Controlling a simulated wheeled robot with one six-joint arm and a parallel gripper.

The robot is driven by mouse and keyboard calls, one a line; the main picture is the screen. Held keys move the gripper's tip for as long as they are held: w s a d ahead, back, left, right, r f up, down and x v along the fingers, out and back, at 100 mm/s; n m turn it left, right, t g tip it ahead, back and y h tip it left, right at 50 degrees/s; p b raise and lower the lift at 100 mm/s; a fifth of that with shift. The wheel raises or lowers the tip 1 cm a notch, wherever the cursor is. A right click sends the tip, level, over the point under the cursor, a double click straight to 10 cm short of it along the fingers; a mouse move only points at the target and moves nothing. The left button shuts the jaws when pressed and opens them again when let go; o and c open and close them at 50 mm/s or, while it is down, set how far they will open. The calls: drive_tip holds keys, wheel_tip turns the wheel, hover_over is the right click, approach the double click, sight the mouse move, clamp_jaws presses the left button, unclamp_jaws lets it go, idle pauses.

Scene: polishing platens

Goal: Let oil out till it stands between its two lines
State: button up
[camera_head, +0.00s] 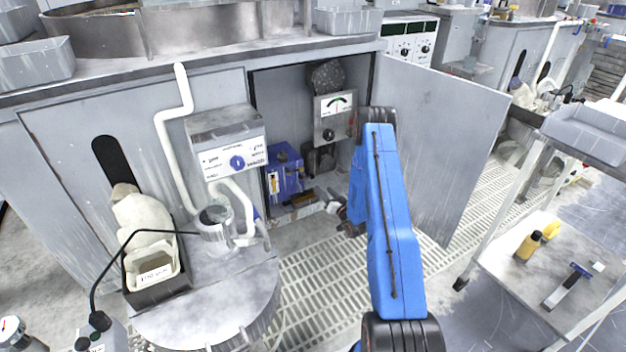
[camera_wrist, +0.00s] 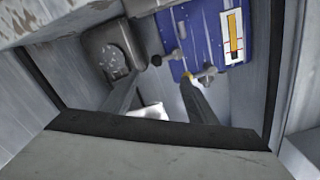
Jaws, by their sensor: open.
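In the head view a blue oil unit (camera_head: 287,172) stands low inside the open cabinet, with a small white sight gauge (camera_head: 273,181) on its front. In the wrist view the blue unit (camera_wrist: 195,35) fills the upper middle. Its gauge (camera_wrist: 233,38) shows an amber column on a white plate with small red marks; the exact level against the lines is too small to tell. A small brass and pale fitting (camera_wrist: 205,76) sits at the unit's lower edge. My gripper (camera_wrist: 160,78) is open and empty, its right fingertip near the fitting; contact cannot be told. My gripper (camera_head: 337,208) also shows right of the unit.
The cabinet door (camera_head: 440,140) stands open at the right. A dial box (camera_head: 335,116) hangs above the unit. A dark frame edge (camera_wrist: 150,132) crosses the wrist view's lower part. A white piece (camera_wrist: 150,112) lies between the fingers. A cart (camera_head: 500,255) stands at the right.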

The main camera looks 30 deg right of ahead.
sight(312, 177)
drive_tip(key=w, duration=1.1)
drive_tip(key=shift+w+a, duration=0.25)
drive_tip(key=shift+w, duration=0.15)
